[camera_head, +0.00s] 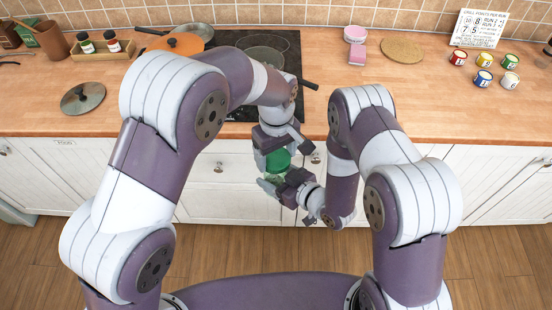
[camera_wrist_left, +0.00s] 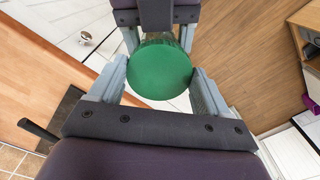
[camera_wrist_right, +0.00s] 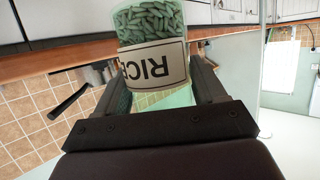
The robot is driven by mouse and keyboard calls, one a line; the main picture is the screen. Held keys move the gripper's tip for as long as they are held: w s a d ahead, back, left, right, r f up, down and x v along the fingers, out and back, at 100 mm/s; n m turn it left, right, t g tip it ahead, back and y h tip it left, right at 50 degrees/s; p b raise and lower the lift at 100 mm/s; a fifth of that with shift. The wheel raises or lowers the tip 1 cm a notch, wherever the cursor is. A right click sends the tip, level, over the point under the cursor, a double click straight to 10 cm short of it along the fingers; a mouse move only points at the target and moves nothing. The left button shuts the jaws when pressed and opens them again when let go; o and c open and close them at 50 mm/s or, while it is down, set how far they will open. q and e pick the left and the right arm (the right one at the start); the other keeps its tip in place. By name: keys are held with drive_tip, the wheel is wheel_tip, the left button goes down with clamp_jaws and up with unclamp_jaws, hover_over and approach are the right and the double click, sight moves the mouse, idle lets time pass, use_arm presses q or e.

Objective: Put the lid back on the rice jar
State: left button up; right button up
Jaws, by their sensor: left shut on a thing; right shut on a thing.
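The green lid (camera_head: 278,159) is in my left gripper (camera_head: 276,152), low in front of the counter. In the left wrist view the round lid (camera_wrist_left: 160,68) sits flat-face toward the camera between both fingers. My right gripper (camera_head: 276,183) is just below, shut on the rice jar (camera_wrist_right: 150,22). The jar is clear, holds grains and carries a white RICE label in the right wrist view. Lid and jar are close together, one above the other. The rim is hidden, so I cannot tell whether they touch.
The wooden counter (camera_head: 400,110) runs behind my grippers above white cabinets (camera_head: 205,185). Floor space before the cabinets is open.

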sight(275, 178)
use_arm(q)
drive_tip(key=shift+f, duration=0.9)
drive_tip(key=shift+f, duration=0.55)
use_arm(e)
clamp_jaws()
use_arm(q)
drive_tip(key=m, duration=0.3)
drive_tip(key=o, duration=1)
drive_tip(key=shift+c, duration=0.2)
